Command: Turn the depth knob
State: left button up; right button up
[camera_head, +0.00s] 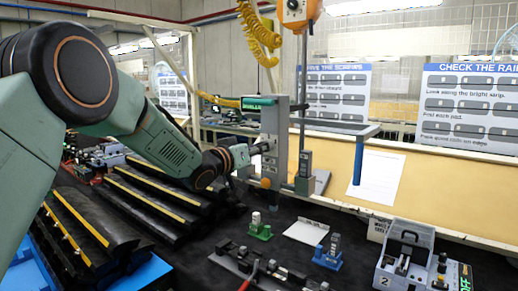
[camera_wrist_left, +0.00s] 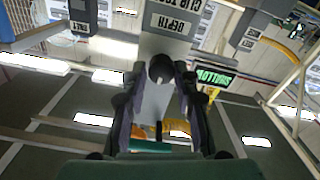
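The depth knob (camera_wrist_left: 160,68) is a dark round knob on a grey panel under an upside-down DEPTH label (camera_wrist_left: 171,24) in the left wrist view. My left gripper (camera_wrist_left: 160,74) has one finger on each side of the knob, with the tips very close to it. I cannot tell whether they touch it. In the head view my left gripper (camera_head: 255,149) reaches the side of the grey upright press-like station (camera_head: 275,130), and the knob is hidden there. My right gripper is not in view.
An orange knob (camera_head: 266,183) sits low on the station. A green clip block (camera_head: 260,228), a blue clip block (camera_head: 329,252) and a grey numbered box (camera_head: 405,255) stand on the dark bench. Black rails with yellow strips (camera_head: 150,195) lie under my left arm.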

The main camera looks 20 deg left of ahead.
pick_arm(q)
jog(key=shift+a, duration=0.2)
jog(key=shift+c, duration=1.4)
grip_shut()
jog(key=shift+d, duration=0.1)
jog(key=shift+m, duration=0.3)
jog(key=shift+m+b, duration=3.4)
jog(key=shift+m, duration=2.2)
